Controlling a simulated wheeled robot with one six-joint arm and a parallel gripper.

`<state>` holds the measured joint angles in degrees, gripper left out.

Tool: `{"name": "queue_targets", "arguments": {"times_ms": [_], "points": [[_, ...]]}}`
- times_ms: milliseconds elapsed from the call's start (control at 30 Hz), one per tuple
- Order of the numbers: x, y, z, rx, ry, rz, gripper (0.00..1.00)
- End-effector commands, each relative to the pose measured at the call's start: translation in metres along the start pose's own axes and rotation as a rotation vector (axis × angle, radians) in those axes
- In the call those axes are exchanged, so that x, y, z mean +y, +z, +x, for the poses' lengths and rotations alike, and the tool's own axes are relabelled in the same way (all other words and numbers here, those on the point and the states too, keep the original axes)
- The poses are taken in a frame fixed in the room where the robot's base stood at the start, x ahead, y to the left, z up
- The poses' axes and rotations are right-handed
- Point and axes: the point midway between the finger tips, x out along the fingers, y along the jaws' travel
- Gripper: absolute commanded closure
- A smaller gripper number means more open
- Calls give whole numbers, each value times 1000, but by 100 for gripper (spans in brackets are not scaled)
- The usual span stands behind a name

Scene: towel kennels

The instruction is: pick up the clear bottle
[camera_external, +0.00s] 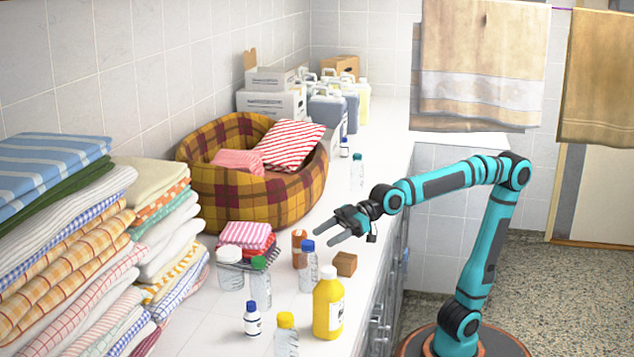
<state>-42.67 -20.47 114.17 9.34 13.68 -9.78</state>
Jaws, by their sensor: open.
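Several clear bottles stand upright on the white counter, and I cannot tell which one the task means. A clear bottle with a blue cap (308,273) stands just below my gripper in the picture. A clear bottle with a green cap (261,290) is to its left. A clear bottle with a yellow cap (286,343) is at the bottom edge, partly cut off. A clear bottle with a teal cap (357,177) stands farther back. My gripper (320,239) is open and empty above the counter, its fingers pointing left and down.
A yellow bottle (328,308), a small white bottle (252,322), a brown block (345,264) and a white-lidded jar (230,272) crowd nearby. Towel stacks (90,260) fill the left. A plaid pet bed (215,197) and jugs (327,110) stand behind.

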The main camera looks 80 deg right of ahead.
Motion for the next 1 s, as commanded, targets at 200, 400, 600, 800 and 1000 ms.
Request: {"name": "queue_targets", "arguments": {"times_ms": [200,400,600,800,1000], "points": [[0,0,30,-1,0,1,42],[0,0,39,-1,0,1,42],[0,3,51,-1,0,0,42],[1,6,77,-1,1,1,42],[1,6,91,1,3,1,42]]}}
